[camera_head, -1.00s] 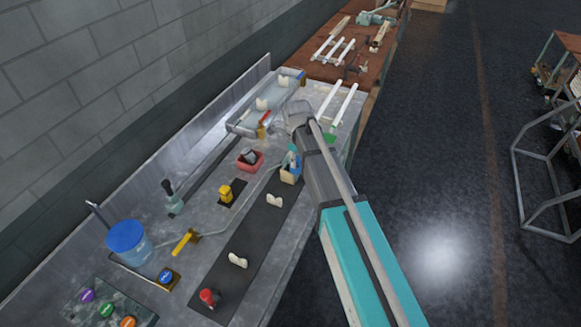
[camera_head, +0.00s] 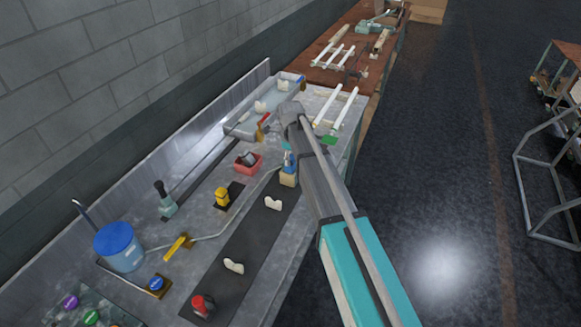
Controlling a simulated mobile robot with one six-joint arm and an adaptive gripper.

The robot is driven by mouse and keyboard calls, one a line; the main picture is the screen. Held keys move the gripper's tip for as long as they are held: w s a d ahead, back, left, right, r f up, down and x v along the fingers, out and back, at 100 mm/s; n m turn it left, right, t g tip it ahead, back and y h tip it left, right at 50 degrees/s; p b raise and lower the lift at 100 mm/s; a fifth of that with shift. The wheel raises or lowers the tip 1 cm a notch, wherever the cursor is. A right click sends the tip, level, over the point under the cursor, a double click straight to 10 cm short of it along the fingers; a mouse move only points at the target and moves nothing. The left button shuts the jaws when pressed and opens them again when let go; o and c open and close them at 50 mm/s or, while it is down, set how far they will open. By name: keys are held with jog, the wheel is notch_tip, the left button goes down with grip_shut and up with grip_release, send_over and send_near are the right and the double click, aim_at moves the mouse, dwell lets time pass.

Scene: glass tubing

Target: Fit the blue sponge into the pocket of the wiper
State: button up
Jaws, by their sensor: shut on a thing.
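My gripper (camera_head: 284,134) is over the far part of the bench, mostly hidden behind my wrist and pointing down. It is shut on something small. A small teal-blue piece (camera_head: 286,146) shows just below it and looks like the blue sponge, though it is too small to be sure. A beige holder (camera_head: 288,179) with blue items in it stands just below that in the picture. A red and brown tool (camera_head: 263,122) leans at the near end of the grey tray; I cannot tell if it is the wiper. No pocket can be made out.
White tubes (camera_head: 346,110) lie to the right. The black mat (camera_head: 250,232) has clear stretches.

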jog(key=shift+w+a+f+b, duration=0.15)
jog(key=shift+w+f+b, duration=0.3)
jog(key=shift+f+b, duration=0.3)
jog(key=shift+c, duration=0.3)
jog(key=shift+s+f+b, duration=0.2)
jog(key=shift+b, duration=0.2)
grip_shut()
jog(key=shift+f+b, duration=0.95)
jog(key=o, duration=0.8)
grip_release()
jog(key=shift+o, duration=1.4)
jog(key=shift+w+f, duration=0.15)
jog(key=shift+w, duration=0.05)
jog(key=shift+s, duration=0.1)
